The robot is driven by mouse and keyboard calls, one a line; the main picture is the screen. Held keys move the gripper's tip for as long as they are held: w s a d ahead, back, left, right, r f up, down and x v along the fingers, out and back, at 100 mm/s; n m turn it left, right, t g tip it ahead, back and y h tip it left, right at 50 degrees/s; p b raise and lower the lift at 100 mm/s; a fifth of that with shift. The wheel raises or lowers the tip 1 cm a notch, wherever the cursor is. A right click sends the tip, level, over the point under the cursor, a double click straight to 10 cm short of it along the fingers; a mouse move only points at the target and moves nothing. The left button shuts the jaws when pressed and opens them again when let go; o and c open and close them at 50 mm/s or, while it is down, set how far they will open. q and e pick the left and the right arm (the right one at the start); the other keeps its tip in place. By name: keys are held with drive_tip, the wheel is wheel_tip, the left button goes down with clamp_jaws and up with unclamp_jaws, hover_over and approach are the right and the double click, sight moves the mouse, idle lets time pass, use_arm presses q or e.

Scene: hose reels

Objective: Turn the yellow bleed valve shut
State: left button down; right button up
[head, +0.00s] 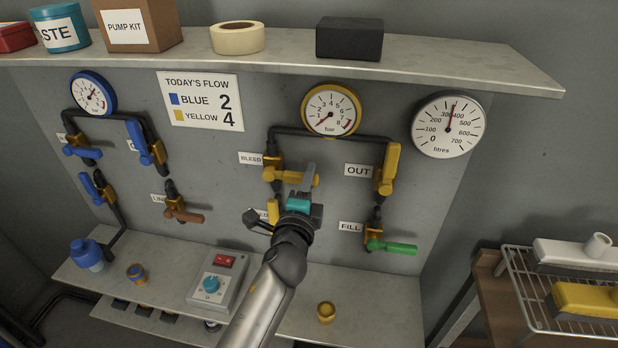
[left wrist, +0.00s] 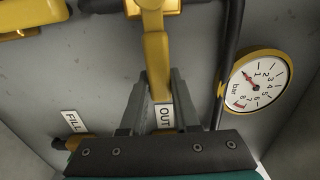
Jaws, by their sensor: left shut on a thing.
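The yellow bleed valve (head: 273,168) is on the panel beside the BLEED label (head: 250,158). Its yellow handle (head: 291,179) points right, across the upright pipe. My left gripper (head: 309,176) is at the handle's right end. In the left wrist view the handle (left wrist: 157,60) runs down between the two fingers of my left gripper (left wrist: 159,90), which are shut on it. Part of the handle's end is hidden by the gripper in the head view. My right gripper is not in view.
The OUT valve (head: 388,170) is close to the right, and the green-handled FILL valve (head: 391,247) below it. My left arm hides part of the valve below BLEED (head: 272,211). A yellow-rimmed gauge (head: 331,110) and shelf (head: 480,76) are above.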

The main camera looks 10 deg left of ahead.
use_arm(q)
drive_tip(key=shift+f, duration=0.15)
drive_tip(key=c, duration=0.6)
unclamp_jaws()
drive_tip(key=shift+c, duration=0.2)
drive_tip(key=shift+s, duration=0.1)
drive_tip(key=s, duration=1.5)
drive_tip(key=shift+a+b, duration=0.3)
drive_tip(key=shift+b, duration=0.15)
